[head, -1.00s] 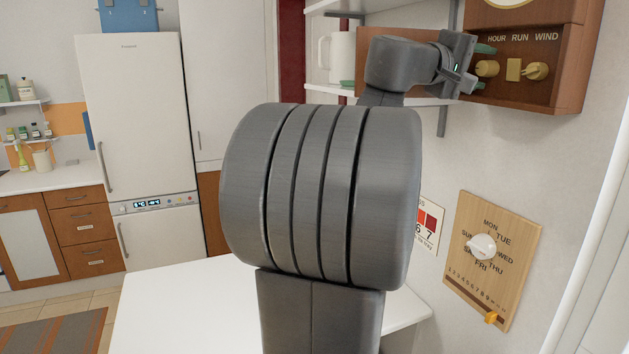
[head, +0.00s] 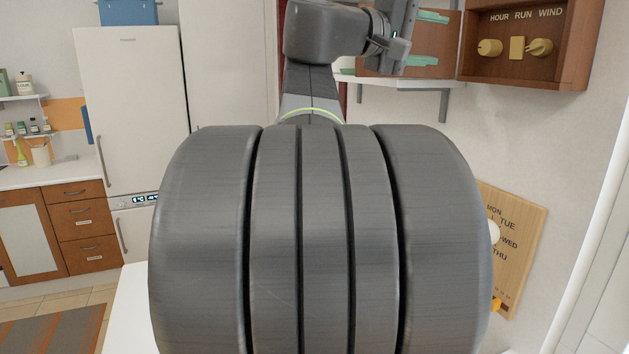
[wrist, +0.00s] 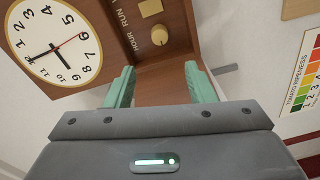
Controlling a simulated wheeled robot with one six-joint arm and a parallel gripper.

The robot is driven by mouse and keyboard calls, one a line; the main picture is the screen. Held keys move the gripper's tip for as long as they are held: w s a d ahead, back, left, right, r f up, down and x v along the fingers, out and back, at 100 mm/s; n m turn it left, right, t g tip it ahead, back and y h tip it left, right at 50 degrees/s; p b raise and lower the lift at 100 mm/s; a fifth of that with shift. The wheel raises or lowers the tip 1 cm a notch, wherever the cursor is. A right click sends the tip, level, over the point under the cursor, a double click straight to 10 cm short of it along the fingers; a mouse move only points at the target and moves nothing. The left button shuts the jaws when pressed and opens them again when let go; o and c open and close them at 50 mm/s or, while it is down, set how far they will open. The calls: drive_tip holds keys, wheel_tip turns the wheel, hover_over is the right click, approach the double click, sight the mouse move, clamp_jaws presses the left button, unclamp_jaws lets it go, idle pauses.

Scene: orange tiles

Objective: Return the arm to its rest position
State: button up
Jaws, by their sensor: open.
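My gripper (head: 428,40) is at the top of the head view, its two green fingers pointing right and spread apart. In the wrist view the fingers (wrist: 160,88) are open with nothing held between them. A brown wooden panel (wrist: 165,83) shows behind the gap. My arm is raised, and its large grey joint fills the middle of the head view. The wooden clock case (head: 577,50), marked HOUR, RUN, WIND, with yellowish knobs, is on the wall right of my gripper. Its white clock face (wrist: 57,42) shows in the wrist view.
A wooden day board (head: 520,235) hangs on the right wall, partly hidden by my arm. A white shelf (head: 425,83) sits below my gripper. A white table (head: 130,310) is mostly hidden behind my arm. A fridge (head: 135,100) and drawers (head: 80,225) stand left.

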sight(483, 47)
drive_tip(key=p+x, duration=0.4)
drive_tip(key=x, duration=0.9)
drive_tip(key=shift+d, duration=0.1)
drive_tip(key=shift+w+d+f, duration=0.15)
drive_tip(key=shift+d+f, duration=0.05)
drive_tip(key=shift+m+b, duration=0.3)
drive_tip(key=shift+m, duration=0.4)
drive_tip(key=shift+a+r+m, duration=0.1)
drive_tip(key=shift+a+m, duration=0.05)
drive_tip(key=shift+m, duration=0.65)
drive_tip(key=shift+m+b, duration=0.35)
drive_tip(key=shift+m, duration=0.85)
drive_tip(key=shift+s+a+m, duration=0.15)
drive_tip(key=shift+s+m, duration=0.05)
drive_tip(key=shift+m, duration=0.1)
drive_tip(key=b+v, duration=0.4)
drive_tip(key=v, duration=0.9)
drive_tip(key=shift+a, duration=0.1)
